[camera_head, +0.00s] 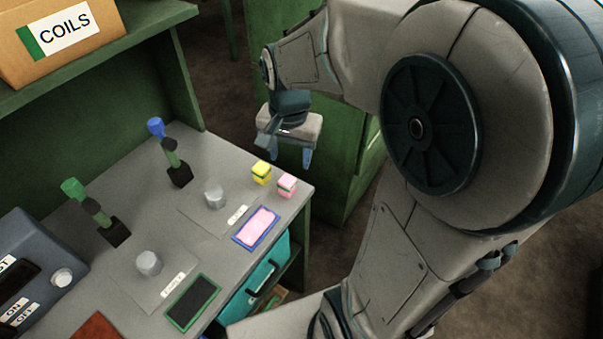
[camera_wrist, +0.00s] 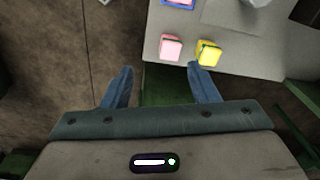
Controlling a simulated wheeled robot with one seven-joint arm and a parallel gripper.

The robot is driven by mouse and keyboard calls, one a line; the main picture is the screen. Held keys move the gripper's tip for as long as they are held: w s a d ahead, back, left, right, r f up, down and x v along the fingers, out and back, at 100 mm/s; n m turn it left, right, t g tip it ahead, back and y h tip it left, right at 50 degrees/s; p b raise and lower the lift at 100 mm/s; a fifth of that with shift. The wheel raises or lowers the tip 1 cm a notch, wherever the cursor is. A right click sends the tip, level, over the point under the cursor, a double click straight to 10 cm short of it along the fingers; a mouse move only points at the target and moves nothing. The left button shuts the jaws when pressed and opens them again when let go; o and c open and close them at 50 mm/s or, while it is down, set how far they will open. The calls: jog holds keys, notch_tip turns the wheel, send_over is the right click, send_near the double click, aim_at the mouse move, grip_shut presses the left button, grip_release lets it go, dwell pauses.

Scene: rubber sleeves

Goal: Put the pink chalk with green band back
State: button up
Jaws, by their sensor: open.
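The pink chalk (camera_head: 287,184) is a small block with a thin green band. It stands at the right corner of the grey bench top, and it also shows in the wrist view (camera_wrist: 171,47). A yellow chalk block (camera_head: 261,172) stands close beside it, to its left in the head view and to its right in the wrist view (camera_wrist: 208,52). My gripper (camera_head: 291,156) is open and empty, beyond the bench's right edge. In the wrist view its fingers (camera_wrist: 160,70) point towards the two blocks, and nothing is between them.
A blue-framed pad with a pink face (camera_head: 240,241) and a green-framed dark pad (camera_head: 172,318) lie on the bench (camera_head: 235,165). Metal knobs stand on plates. A blue-topped lever (camera_head: 172,155) and a green-topped lever (camera_head: 96,212) rise farther left. A shelf carries a COILS box (camera_head: 25,70).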

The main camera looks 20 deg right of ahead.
jog(key=s+r+n+t, duration=0.2)
jog(key=s+n, duration=0.5)
jog(key=s, duration=0.2)
jog(key=shift+s, duration=0.4)
dwell(0.5)
